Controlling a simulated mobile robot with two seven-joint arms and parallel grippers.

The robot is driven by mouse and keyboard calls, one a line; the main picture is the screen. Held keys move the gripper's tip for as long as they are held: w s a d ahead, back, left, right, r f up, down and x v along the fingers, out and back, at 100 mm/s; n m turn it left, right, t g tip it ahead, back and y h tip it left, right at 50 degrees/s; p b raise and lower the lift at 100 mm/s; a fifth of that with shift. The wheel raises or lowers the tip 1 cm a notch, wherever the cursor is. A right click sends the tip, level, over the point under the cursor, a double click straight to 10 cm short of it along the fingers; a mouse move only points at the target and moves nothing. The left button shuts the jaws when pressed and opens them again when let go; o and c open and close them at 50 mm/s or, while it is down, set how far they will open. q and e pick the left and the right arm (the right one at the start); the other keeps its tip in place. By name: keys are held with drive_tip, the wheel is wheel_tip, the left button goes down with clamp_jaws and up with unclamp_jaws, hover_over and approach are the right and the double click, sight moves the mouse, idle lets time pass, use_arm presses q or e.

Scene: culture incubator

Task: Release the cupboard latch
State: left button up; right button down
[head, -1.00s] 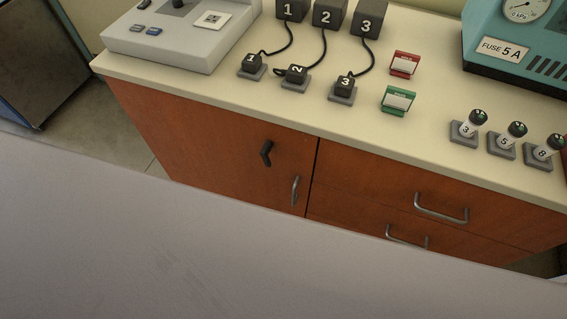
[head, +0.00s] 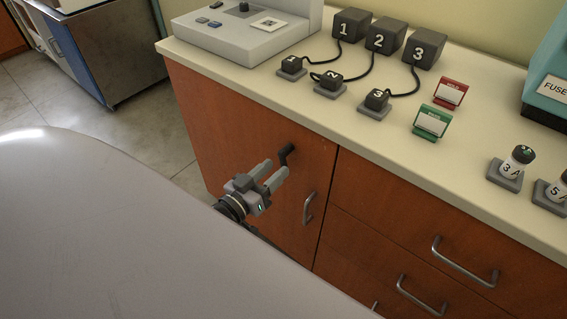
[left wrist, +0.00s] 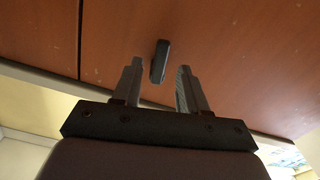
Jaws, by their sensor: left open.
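The cupboard latch (head: 286,153) is a small black handle on the reddish-brown cupboard door (head: 240,128). It also shows in the left wrist view (left wrist: 159,62), just beyond and between my fingertips. My left gripper (head: 272,174) is open and points at the latch, with its fingers close to the door. In the left wrist view the gripper (left wrist: 156,82) has one finger on each side of the latch's line, with nothing held. I cannot tell whether the fingertips reach past the latch's end. My right gripper is not in view.
A metal door pull (head: 309,208) is right of the latch. Drawers with metal handles (head: 464,262) are further right. The cream counter (head: 330,110) above carries numbered black blocks (head: 383,36), a grey device (head: 240,30) and card stands (head: 432,122). A large pale surface (head: 100,230) fills the lower left.

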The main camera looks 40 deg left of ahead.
sight(281, 163)
use_arm(q)
drive_tip(key=shift+w+d, duration=0.15)
drive_tip(key=shift+w, duration=2.1)
clamp_jaws()
